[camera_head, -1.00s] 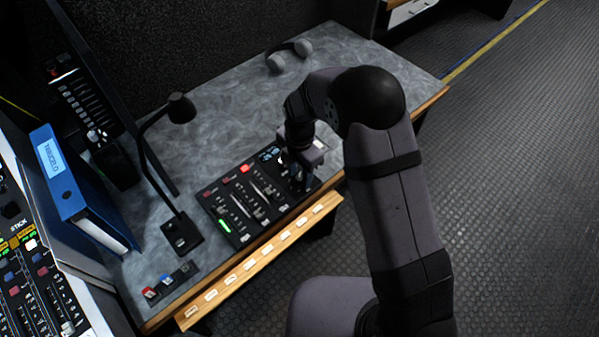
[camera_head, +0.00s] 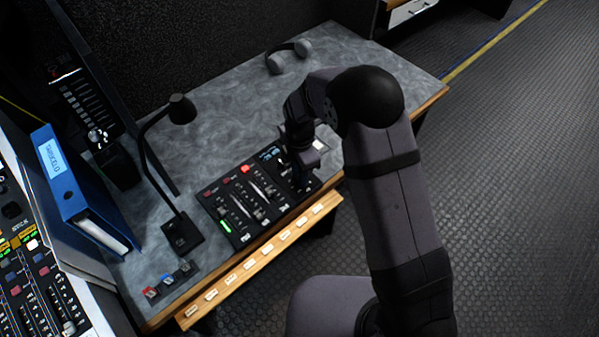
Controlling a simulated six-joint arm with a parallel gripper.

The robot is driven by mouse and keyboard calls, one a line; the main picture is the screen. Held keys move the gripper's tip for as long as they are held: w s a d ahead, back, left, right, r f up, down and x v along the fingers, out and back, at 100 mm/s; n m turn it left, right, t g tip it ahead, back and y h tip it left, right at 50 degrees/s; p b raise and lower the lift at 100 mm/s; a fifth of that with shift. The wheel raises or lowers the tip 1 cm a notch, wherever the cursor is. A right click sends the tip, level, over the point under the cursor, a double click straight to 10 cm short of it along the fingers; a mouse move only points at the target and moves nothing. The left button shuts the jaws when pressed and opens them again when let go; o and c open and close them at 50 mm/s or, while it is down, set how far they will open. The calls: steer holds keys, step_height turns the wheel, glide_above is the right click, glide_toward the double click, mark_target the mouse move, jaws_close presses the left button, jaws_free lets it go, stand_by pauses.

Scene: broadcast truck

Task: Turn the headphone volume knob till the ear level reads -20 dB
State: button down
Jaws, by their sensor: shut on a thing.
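A black mixer panel (camera_head: 240,224) with faders, a lit red button and a lit green button lies on the grey desk. My gripper (camera_head: 300,184) points down at the right end of this panel, shut on a knob there. The knob itself is hidden by the gripper and wrist, and I cannot see its angle. A small display (camera_head: 270,154) with pale blue marks is lit at the panel's upper right, just left of my gripper. Its reading is too small to make out.
Grey headphones (camera_head: 288,57) lie at the back of the desk. A blue binder (camera_head: 68,190) and a larger console (camera_head: 35,290) are at left. Small switches (camera_head: 167,278) sit near the front edge. The desk's right part is clear.

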steer(key=m, duration=0.6)
steer(key=shift+p, duration=0.35)
stand_by(0.4)
steer(key=c, duration=1.6)
jaws_free()
steer(key=shift+r, duration=0.1)
steer(key=shift+r+b, duration=0.55)
steer(key=shift+r, duration=3.05)
steer(key=shift+m, duration=0.3)
